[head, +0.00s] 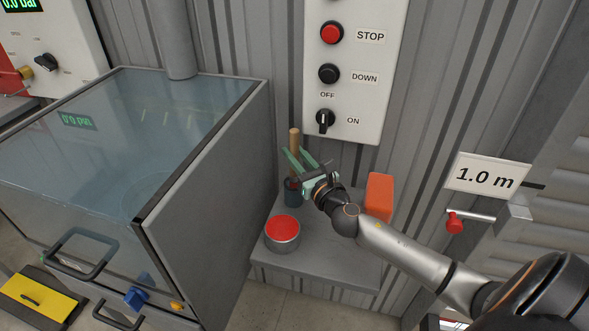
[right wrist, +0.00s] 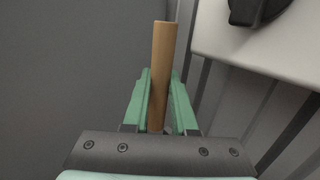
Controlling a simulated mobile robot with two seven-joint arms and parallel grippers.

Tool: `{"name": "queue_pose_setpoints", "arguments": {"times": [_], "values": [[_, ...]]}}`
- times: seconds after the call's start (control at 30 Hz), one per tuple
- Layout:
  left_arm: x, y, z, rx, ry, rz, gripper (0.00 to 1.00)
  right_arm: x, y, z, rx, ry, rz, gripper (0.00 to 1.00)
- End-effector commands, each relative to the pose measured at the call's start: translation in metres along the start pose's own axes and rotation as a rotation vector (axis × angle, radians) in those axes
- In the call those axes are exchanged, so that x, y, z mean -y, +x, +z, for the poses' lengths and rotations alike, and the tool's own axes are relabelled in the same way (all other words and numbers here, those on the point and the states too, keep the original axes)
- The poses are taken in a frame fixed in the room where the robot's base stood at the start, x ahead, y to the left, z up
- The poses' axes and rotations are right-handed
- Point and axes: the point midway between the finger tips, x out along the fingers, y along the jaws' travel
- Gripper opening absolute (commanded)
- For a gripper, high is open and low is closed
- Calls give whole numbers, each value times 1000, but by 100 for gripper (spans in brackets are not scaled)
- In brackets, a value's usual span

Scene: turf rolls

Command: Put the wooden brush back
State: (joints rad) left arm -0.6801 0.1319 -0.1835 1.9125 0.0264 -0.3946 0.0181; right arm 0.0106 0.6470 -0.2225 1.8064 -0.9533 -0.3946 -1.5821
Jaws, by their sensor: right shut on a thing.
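The wooden brush (head: 295,138) stands upright, its pale round handle rising between the green fingers of my right gripper (head: 293,160). In the right wrist view, the handle (right wrist: 162,70) runs between the two fingers (right wrist: 160,95), which are shut on it. A dark blue-grey cup (head: 293,197) stands on the small grey shelf directly below the gripper. The brush's lower end is hidden by the fingers and the cup, so I cannot tell how far it is inside. My left gripper is not in view.
The grey shelf (head: 322,262) also holds a tin with a red top (head: 283,232) and an orange block (head: 379,196). A glass-topped cabinet (head: 205,165) stands close on the left. A control panel (head: 357,100) hangs on the corrugated wall behind. The shelf's front right is clear.

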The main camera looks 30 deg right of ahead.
Motion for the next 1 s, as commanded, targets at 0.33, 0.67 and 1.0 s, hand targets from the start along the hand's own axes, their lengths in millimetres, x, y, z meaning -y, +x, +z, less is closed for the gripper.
{"name": "queue_pose_setpoints", "arguments": {"times": [0.33, 0.67, 1.0], "values": [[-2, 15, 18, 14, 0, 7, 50, 0, 0, -41, 0, 1, -1, 0], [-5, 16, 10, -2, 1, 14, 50, 0, 0, -43, -1, 0, 0, 0], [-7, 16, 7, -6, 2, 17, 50, 0, 0, -43, -1, 0, 0, 55]]}}
